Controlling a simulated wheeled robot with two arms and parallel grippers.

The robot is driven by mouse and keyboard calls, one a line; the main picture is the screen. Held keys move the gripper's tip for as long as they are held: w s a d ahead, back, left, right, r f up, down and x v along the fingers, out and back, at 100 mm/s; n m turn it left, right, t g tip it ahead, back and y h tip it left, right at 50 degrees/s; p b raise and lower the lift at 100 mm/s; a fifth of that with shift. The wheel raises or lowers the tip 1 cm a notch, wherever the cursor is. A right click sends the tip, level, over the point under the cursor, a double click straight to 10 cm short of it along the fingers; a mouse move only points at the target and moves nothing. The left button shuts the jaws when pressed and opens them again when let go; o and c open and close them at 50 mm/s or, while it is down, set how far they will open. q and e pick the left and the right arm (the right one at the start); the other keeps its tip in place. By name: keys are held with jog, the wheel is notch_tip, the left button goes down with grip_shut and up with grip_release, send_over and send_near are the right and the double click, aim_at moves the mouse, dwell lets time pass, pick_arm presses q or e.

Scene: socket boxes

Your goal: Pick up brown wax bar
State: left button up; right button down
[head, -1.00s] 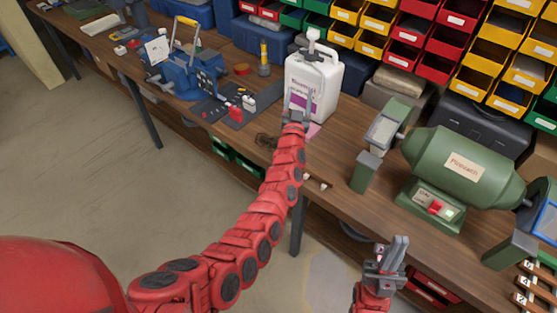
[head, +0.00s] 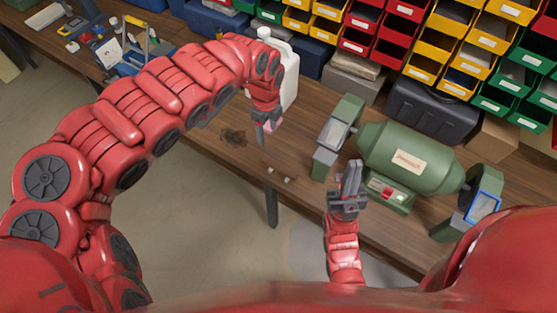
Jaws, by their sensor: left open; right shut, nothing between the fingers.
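I cannot pick out the brown wax bar with certainty. Two small pale and brown pieces (head: 279,175) lie near the bench's front edge, too small to identify. My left gripper (head: 260,137) points down over the bench in front of the white jug (head: 289,75), just beyond those pieces. It is open, its fingers partly hidden by its own wrist, and I see nothing held. My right gripper (head: 351,175) points up in front of the green grinder (head: 400,158), shut and empty.
A dark patch (head: 234,137) lies on the wooden bench (head: 225,155) left of my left gripper. The grinder fills the bench at the right. A black case (head: 432,108) and colored bins (head: 440,45) stand behind.

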pick_arm(q)
jog(key=b, duration=0.4)
send_over(270, 161)
notch_tip(270, 161, down, 7)
jog(key=f, duration=0.1)
jog(key=f+p, duration=0.1)
jog(key=f, duration=0.2)
jog(key=shift+s+p, duration=0.25)
jog(key=shift+p, duration=0.1)
jog(key=shift+w+a+f, duration=0.1)
jog(key=shift+f, duration=0.35)
jog(key=f+p, duration=0.2)
jog(key=f, duration=0.1)
jog(key=shift+d+f, duration=0.2)
jog(key=shift+f, duration=0.1)
jog(key=shift+a+f, duration=0.15)
jog(key=shift+f, duration=0.65)
grip_shut()
